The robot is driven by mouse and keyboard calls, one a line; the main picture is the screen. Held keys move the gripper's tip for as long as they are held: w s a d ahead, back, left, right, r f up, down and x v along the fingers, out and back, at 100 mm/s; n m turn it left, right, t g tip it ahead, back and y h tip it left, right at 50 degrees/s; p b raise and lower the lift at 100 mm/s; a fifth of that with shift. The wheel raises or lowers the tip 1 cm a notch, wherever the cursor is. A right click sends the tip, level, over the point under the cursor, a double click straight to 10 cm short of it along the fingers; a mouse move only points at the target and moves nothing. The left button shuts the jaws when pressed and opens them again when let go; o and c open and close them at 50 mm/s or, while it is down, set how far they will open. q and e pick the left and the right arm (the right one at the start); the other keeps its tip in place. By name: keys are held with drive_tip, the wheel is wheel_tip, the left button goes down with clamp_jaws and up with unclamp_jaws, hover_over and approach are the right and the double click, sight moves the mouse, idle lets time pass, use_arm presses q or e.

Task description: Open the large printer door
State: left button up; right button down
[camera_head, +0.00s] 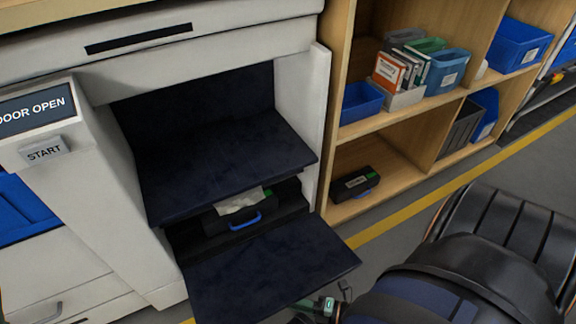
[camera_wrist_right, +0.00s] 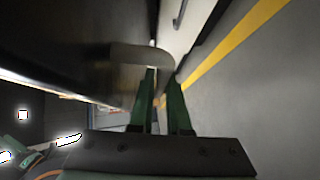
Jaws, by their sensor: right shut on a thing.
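The white printer (camera_head: 130,190) stands at the left, and its display (camera_head: 35,108) reads "DOOR OPEN". Its large dark door (camera_head: 270,275) is folded down and outward at the front, leaving the bay behind it exposed. My right gripper (camera_head: 318,306) is at the lower right edge of the door, partly hidden behind my own arm. In the right wrist view my right gripper's green fingers (camera_wrist_right: 162,100) are closed on a pale, rounded handle-like part (camera_wrist_right: 142,56) at the door's edge. My left gripper is in neither view.
A dark upper panel (camera_head: 225,165) sits above a black cartridge with a blue handle (camera_head: 240,215). A START button (camera_head: 44,150) is below the display. A wooden shelf (camera_head: 345,70) with bins stands right; a black cartridge (camera_head: 355,184) lies low in it. Grey floor with a yellow line (camera_head: 405,222) is open.

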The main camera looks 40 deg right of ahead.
drive_tip(key=shift+f, duration=0.1)
idle(0.4)
drive_tip(key=c, duration=1.2)
unclamp_jaws()
drive_tip(key=shift+o, duration=0.2)
drive_tip(key=v, duration=1.2)
drive_tip(key=shift+s, duration=0.2)
drive_tip(key=shift+d, duration=0.1)
